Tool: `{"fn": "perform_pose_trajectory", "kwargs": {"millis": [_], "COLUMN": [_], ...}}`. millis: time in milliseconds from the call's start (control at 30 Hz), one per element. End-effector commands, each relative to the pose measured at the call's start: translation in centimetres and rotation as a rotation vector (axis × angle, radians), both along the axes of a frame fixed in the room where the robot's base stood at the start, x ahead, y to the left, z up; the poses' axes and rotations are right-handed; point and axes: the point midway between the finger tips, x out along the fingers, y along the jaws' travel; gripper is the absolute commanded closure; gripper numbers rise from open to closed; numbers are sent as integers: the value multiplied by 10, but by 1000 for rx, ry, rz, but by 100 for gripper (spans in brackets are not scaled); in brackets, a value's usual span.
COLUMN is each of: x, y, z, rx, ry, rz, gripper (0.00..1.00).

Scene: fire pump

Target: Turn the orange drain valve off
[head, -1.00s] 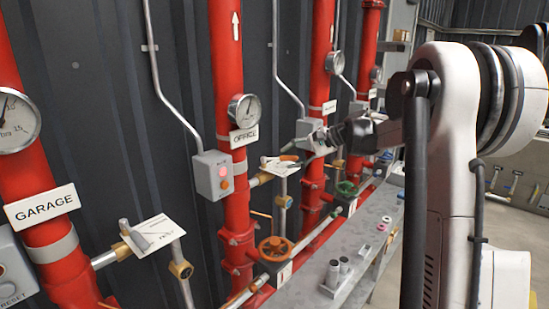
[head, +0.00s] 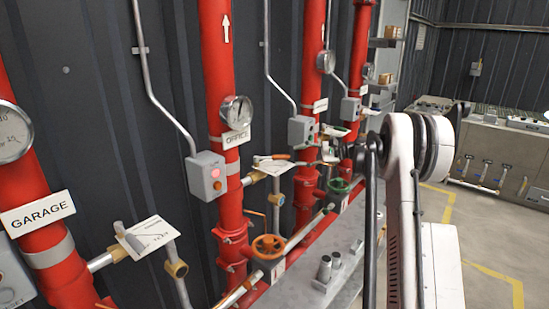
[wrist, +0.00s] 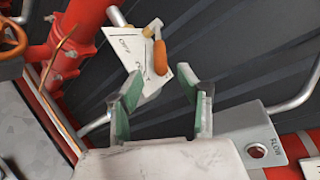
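An orange lever handle (head: 279,157) sits at a white plate (head: 268,167) on the side pipe of the OFFICE riser. In the wrist view the orange handle (wrist: 160,57) lies along the right edge of the marked plate (wrist: 138,64), beyond my fingertips. My gripper (wrist: 160,92) is open, with green-padded fingers apart and nothing between them. In the head view my gripper (head: 329,152) is small, partly hidden by my arm, and right of the lever. An orange handwheel (head: 268,247) is on the pipe lower down; part of it shows in the wrist view (wrist: 10,38).
Red risers (head: 218,80) stand along the dark wall. A green handwheel (head: 339,186) is farther along.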

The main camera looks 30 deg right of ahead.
Motion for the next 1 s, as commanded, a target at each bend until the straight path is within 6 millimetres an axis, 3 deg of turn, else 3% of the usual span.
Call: {"fn": "perform_pose_trajectory", "kwargs": {"millis": [200, 500, 1000], "x": [27, 55, 64], "y": [33, 68, 78], "z": [-7, -17, -22], "rx": [0, -1, -1], "ry": [1, 0, 1], "rz": [3, 1, 0], "gripper": [64, 64, 64]}}
